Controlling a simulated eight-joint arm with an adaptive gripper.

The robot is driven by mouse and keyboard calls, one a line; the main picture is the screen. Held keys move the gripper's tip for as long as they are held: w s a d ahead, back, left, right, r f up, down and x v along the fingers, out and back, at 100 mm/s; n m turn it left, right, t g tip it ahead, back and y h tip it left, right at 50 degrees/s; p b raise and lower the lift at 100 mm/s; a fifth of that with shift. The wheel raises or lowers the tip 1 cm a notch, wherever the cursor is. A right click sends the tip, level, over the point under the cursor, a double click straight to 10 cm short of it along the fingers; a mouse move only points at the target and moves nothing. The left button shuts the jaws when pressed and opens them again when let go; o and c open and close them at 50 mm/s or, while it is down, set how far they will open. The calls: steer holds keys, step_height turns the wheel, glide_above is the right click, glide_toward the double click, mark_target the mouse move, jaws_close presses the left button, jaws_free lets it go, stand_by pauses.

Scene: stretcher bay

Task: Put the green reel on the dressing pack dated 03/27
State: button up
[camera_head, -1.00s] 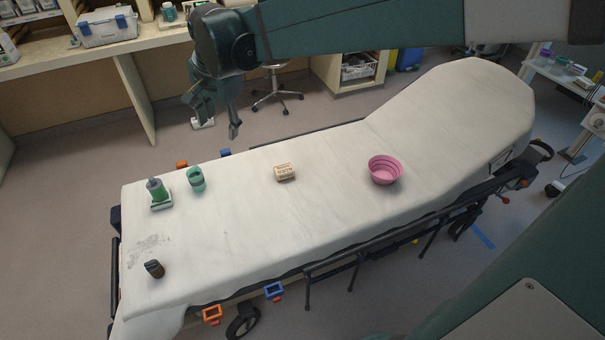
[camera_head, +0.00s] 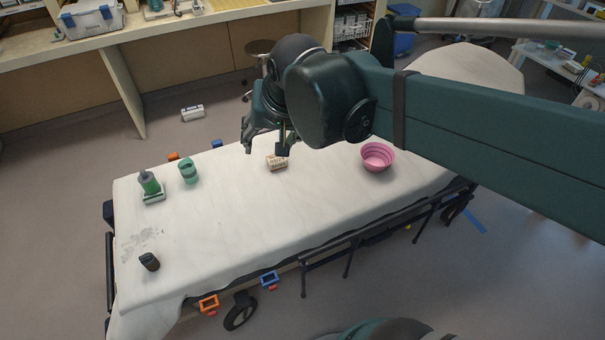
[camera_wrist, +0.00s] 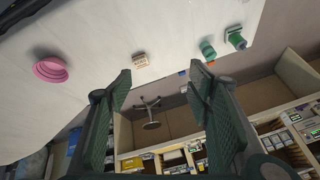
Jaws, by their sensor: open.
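A mint-green, cup-like thing (camera_head: 188,172), perhaps the green reel, stands on the left part of the stretcher; it also shows in the wrist view (camera_wrist: 207,48). A small beige box with dark print (camera_head: 277,162) lies near the stretcher's middle and also shows in the wrist view (camera_wrist: 140,60); its print is too small to read, so I cannot tell if it is the dressing pack dated 03/27. My gripper (camera_head: 264,147) is open and empty, above the far edge by the beige box. In the wrist view its fingers (camera_wrist: 160,86) are apart with nothing between them.
A green and grey bottle-like thing (camera_head: 149,181) stands on a white base at the far left. A dark small cylinder (camera_head: 149,261) is near the front left. A pink bowl (camera_head: 377,157) is right of the box. The stretcher's white sheet (camera_head: 235,225) is clear in front.

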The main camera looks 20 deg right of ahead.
steer(key=s+d+f+n, duration=0.2)
steer(key=s, duration=0.3)
steer(key=s+d+f+n+t, duration=0.1)
steer(key=s+d+f+n, duration=0.1)
steer(key=s, duration=0.3)
steer(key=shift+f+h, duration=0.3)
steer(key=shift+f, duration=0.1)
